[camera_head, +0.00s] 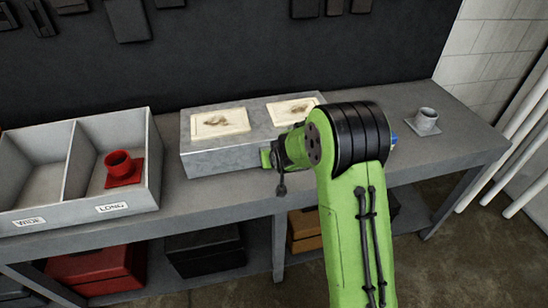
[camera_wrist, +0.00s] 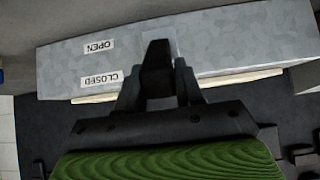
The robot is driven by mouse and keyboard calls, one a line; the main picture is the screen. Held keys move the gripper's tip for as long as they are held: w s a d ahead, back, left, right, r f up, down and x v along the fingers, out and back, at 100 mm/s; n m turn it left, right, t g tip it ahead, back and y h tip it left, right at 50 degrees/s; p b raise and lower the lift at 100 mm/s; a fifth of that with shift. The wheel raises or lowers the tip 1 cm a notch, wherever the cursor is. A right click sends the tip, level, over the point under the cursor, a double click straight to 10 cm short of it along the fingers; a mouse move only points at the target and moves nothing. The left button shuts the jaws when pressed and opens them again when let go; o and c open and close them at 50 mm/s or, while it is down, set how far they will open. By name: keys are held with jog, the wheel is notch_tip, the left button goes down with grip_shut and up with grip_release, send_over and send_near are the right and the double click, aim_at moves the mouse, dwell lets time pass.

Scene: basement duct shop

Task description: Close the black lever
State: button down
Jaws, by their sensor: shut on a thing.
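A grey metal duct box (camera_head: 225,160) lies on the bench. In the wrist view, which looks upside down, its front face (camera_wrist: 230,50) carries an OPEN label (camera_wrist: 98,46) and a CLOSED label (camera_wrist: 102,80). The black lever (camera_wrist: 156,58) shows beside the labels, between the fingers of my gripper (camera_wrist: 158,82). The gripper is shut on it. The lever's exact angle is hard to tell, as black fingers and lever merge. In the head view my green wrist hides the lever and most of the fingers at the box's right front.
Two cream panels (camera_head: 220,123) (camera_head: 292,111) lie on the box top. A divided bin (camera_head: 65,160) labelled WIDE and LONG stands left, with a red collar fitting (camera_head: 122,168) in LONG. A grey collar fitting (camera_head: 426,122) stands right. Boxes fill the lower shelf.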

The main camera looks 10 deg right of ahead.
jog(key=c, duration=1)
grip_release()
jog(key=shift+w+r, duration=0.2)
jog(key=shift+o, duration=1)
jog(key=shift+f, duration=0.15)
jog(key=shift+s, duration=0.1)
jog(key=v, duration=1.5)
jog(key=shift+s, duration=0.3)
jog(key=shift+r, duration=0.25)
jog(key=s+r+g, duration=0.1)
jog(key=s+r, duration=0.1)
jog(key=s, duration=1)
jog(key=s+r+g, duration=0.2)
jog(key=s+r, duration=0.1)
jog(key=s, duration=1)
jog(key=shift+s+g, duration=0.15)
jog(key=shift+g, duration=0.15)
